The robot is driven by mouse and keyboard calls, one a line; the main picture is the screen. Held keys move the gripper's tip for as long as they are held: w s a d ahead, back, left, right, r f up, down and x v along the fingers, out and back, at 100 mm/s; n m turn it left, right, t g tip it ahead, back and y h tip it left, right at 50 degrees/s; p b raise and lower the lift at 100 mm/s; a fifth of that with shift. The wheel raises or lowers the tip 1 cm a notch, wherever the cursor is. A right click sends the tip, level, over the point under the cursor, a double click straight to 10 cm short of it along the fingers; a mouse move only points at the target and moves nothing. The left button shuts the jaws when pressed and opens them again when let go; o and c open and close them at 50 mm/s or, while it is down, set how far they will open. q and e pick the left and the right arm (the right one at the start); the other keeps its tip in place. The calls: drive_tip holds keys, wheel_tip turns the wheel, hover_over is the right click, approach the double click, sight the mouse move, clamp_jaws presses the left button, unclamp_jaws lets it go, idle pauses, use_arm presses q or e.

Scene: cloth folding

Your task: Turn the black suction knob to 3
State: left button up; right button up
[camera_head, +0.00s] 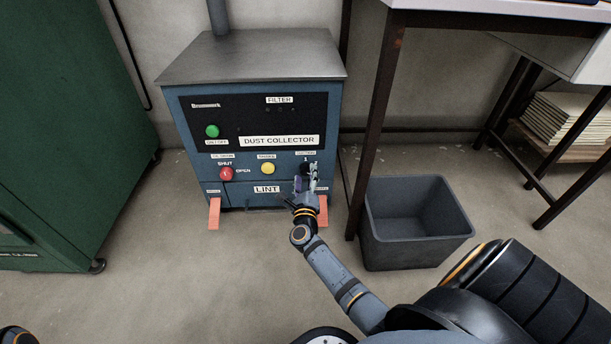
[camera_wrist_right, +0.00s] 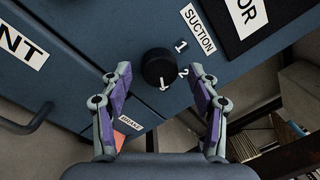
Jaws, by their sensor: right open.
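The black suction knob (camera_wrist_right: 157,66) sits on the blue front of the dust collector (camera_head: 190,120), below the SUCTION label (camera_wrist_right: 198,29). The numbers 1 (camera_wrist_right: 181,46) and 2 (camera_wrist_right: 183,72) show beside it in the wrist view. A white mark shows at the knob's lower edge; I cannot tell its exact setting. My right gripper (camera_wrist_right: 160,76) is open, its purple-padded fingers on either side of the knob with gaps showing. In the head view, my right gripper (camera_head: 309,183) hides most of the knob. My left gripper is not in view.
On the same panel are a green button (camera_head: 212,131), a yellow button (camera_head: 268,168) and a red knob (camera_head: 226,174). A grey bin (camera_head: 415,245) and a table leg (camera_head: 375,120) stand right of the machine. A green cabinet (camera_head: 70,130) stands left.

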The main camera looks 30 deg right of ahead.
wheel_tip(320, 180, up, 10)
idle(0.4)
